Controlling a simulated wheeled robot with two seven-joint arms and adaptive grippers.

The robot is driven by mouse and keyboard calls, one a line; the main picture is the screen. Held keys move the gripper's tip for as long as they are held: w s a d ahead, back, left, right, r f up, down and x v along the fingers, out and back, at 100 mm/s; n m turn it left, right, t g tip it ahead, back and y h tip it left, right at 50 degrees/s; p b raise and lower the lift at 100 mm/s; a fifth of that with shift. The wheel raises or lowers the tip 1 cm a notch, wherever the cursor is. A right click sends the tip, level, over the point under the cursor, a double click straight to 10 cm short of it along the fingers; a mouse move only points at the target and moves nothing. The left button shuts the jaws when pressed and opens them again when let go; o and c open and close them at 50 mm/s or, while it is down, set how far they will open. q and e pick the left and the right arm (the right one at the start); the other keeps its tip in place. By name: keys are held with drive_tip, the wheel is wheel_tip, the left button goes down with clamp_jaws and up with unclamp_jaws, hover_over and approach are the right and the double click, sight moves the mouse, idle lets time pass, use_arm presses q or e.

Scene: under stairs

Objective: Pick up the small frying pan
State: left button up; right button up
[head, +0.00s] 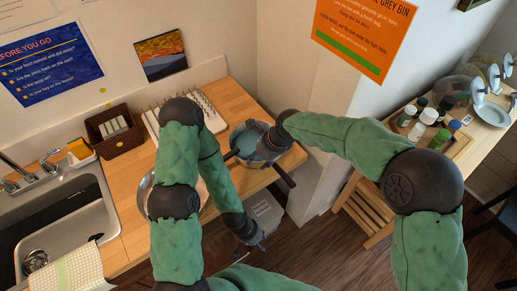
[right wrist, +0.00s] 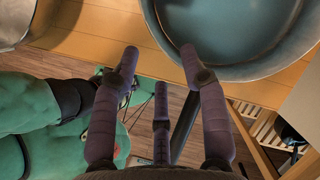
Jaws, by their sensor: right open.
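The small frying pan (head: 245,137) has a blue-grey inside and sits at the right end of the wooden counter. In the right wrist view the pan (right wrist: 235,40) fills the upper right, and its dark handle (right wrist: 184,128) reaches down past the counter's edge. My right gripper (head: 262,168) is open at the pan's near side. Its fingers (right wrist: 160,55) are spread, and the handle shows between the middle and right ones; I cannot tell if they touch. My left gripper (head: 250,235) hangs low in front of the counter, away from the pan; its fingers are too small to read.
A metal bowl or pan (head: 146,192) stands left of the frying pan, partly behind my left arm. A dish rack (head: 205,107), brown basket (head: 114,124) and sink (head: 60,225) lie further left. A wall juts out right of the counter, before a side table with bottles (head: 429,116).

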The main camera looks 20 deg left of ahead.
sight(253, 162)
drive_tip(key=shift+a+b+x, duration=0.15)
drive_tip(key=shift+b+x, duration=0.2)
drive_tip(key=shift+x, duration=1.15)
drive_tip(key=shift+a+b+x, duration=0.15)
drive_tip(key=shift+b+x, duration=0.2)
drive_tip(key=shift+x, duration=1.2)
drive_tip(key=shift+w+r, duration=0.1)
drive_tip(key=shift+r, duration=0.1)
clamp_jaws()
drive_tip(key=shift+r, duration=0.1)
